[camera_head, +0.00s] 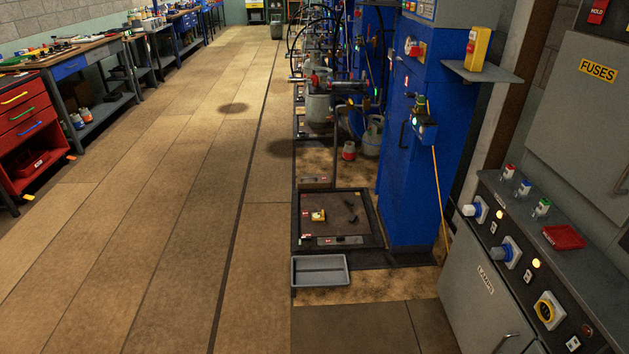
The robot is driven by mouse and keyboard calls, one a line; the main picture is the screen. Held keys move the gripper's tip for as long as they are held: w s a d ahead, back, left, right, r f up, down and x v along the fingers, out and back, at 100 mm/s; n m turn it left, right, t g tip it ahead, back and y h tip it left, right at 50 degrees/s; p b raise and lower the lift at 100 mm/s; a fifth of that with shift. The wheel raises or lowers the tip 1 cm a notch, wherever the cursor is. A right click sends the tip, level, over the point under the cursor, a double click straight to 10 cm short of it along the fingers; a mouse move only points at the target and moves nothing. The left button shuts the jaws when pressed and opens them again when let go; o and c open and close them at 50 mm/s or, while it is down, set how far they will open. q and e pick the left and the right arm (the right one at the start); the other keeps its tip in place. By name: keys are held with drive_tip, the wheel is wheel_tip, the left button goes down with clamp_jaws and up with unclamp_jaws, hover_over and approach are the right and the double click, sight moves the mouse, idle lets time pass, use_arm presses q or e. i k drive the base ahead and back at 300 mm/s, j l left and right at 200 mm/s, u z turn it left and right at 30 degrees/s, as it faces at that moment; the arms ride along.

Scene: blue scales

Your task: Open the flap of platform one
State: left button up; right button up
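A low dark platform (325,205) with a raised rim lies on the floor at the foot of a blue cabinet (408,150). A small yellow item (318,216) and a few small dark pieces lie on it. A strip with small red and white labels (333,240) runs along its near edge; I cannot tell whether this is the flap, or whether it is open. More platform-like plates continue behind it along the row. No number is readable on any. Neither of my grippers is in view.
A grey tray (320,271) lies on the floor just before the platform. A grey control console (510,255) and a fuse cabinet (580,120) stand at the right. Workbenches and a red drawer cabinet (28,125) line the left. The wide wooden floor (165,210) between is clear.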

sight(305, 181)
drive_tip(key=i+j+u, duration=0.65)
drive_tip(key=i, duration=0.15)
drive_tip(key=i+j+u, duration=0.1)
drive_tip(key=i+u, duration=0.4)
drive_tip(key=i, duration=1.5)
drive_tip(key=i+l+z, duration=0.1)
drive_tip(key=i+z, duration=0.35)
drive_tip(key=i, duration=0.15)
drive_tip(key=i+z, duration=0.5)
drive_tip(key=i+j+z, duration=0.45)
drive_tip(key=i, duration=0.15)
